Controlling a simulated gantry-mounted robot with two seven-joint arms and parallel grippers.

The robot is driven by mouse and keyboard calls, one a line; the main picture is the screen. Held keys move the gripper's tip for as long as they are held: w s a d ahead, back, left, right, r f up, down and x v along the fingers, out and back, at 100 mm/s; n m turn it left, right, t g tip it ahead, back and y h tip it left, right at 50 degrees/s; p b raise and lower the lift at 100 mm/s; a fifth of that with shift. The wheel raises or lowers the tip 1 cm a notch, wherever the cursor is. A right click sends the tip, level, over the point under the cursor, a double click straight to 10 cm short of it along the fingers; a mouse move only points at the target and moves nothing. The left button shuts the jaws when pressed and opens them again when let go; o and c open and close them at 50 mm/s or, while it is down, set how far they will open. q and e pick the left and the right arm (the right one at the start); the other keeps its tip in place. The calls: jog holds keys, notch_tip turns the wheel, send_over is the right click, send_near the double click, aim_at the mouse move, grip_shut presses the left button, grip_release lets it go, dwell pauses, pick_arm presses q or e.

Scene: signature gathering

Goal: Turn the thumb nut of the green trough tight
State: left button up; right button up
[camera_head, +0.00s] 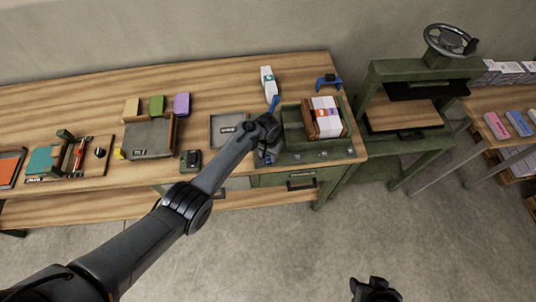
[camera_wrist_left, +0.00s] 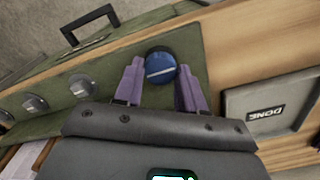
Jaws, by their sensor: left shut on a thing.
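The green trough (camera_head: 293,132) stands at the right end of the long bench, with paper bundles (camera_head: 326,115) in it. A round blue thumb nut (camera_wrist_left: 160,66) with a white line across its face shows in the left wrist view on the green base. My left gripper (camera_wrist_left: 159,85) is shut on this nut, one purple-padded finger on each side. In the head view my left gripper (camera_head: 266,154) is at the trough's front left corner, and its wrist hides the nut. My right gripper (camera_head: 372,287) is at the bottom edge, over the floor, away from the bench; its jaws are unclear.
Grey knobs (camera_wrist_left: 83,87) sit in a row along the same green base. A tray marked DONE (camera_wrist_left: 268,107) lies beside it. A white bottle-like item (camera_head: 268,82) and a blue clamp-like item (camera_head: 328,81) are behind. A green press (camera_head: 415,70) stands at the right.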

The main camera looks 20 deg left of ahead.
pick_arm(q)
jog(key=shift+m, duration=0.3)
jog(key=m, duration=0.3)
jog(key=shift+m+p, duration=0.3)
jog(key=shift+p, duration=0.1)
jog(key=m, duration=0.4)
jog(key=shift+m, duration=0.3)
jog(key=m, duration=0.4)
jog(key=shift+b, duration=0.4)
jog(key=m+b, duration=0.1)
jog(key=m, duration=0.4)
jog(key=shift+s, duration=0.1)
jog(key=o, duration=1.1)
jog(key=shift+c, duration=0.2)
jog(key=shift+d, duration=0.1)
